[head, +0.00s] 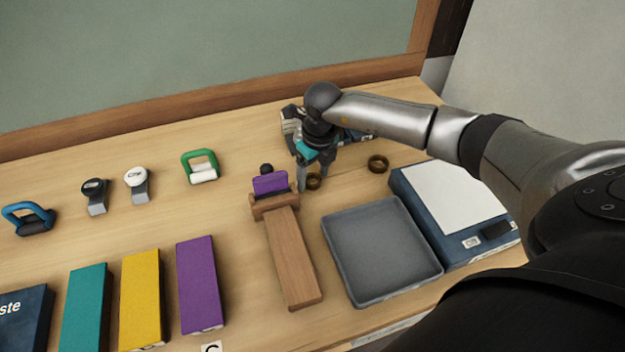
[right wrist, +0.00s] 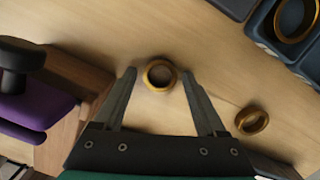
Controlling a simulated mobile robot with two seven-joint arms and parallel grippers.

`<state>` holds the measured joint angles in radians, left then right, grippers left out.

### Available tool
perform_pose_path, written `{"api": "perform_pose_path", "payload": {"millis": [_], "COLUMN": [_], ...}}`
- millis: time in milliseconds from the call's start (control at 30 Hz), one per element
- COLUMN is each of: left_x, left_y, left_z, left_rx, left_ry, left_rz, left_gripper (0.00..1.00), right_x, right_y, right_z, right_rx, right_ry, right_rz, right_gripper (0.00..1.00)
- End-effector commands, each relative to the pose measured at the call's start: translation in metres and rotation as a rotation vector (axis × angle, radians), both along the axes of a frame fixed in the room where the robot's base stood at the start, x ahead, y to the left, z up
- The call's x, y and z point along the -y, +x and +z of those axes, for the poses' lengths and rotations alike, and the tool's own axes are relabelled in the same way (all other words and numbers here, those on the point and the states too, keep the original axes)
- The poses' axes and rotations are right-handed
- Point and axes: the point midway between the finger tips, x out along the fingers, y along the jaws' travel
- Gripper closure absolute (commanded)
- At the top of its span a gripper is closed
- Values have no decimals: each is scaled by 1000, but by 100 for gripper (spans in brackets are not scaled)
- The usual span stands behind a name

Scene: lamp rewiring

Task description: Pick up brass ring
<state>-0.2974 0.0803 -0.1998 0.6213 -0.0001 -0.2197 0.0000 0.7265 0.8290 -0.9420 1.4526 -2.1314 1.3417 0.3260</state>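A brass ring (head: 313,183) lies on the table just right of the wooden stand. It also shows in the right wrist view (right wrist: 148,80), between my fingertips. My right gripper (head: 312,181) points down over this ring. It is open, and in the right wrist view its fingers (right wrist: 158,78) stand on either side of the ring with gaps. A second brass ring (head: 378,168) lies to the right and shows outside the fingers in the right wrist view (right wrist: 254,129). A larger brass ring (right wrist: 282,32) sits in a dark bin (right wrist: 262,25). My left gripper is not in view.
The wooden stand (head: 291,262) with a purple block (head: 270,183) is close on the gripper's left. A grey tray (head: 381,252) and a blue box with a white top (head: 452,198) stand in front and right.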

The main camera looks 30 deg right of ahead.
Motion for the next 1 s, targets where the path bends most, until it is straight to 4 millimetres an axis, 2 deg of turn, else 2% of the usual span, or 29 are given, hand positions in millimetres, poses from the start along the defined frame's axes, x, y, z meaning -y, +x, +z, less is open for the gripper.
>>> {"api": "perform_pose_path", "payload": {"millis": [67, 633, 1000], "left_x": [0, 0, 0], "left_y": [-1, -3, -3], "left_z": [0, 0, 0], "left_rx": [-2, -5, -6], "left_ry": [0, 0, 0], "left_rz": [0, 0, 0], "left_gripper": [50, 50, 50], "right_x": [0, 0, 0], "right_y": [0, 0, 0], "right_z": [0, 0, 5], "right_rx": [0, 0, 1], "right_ry": [0, 0, 0], "right_rz": [0, 0, 0], "right_gripper": [37, 100, 100]}}
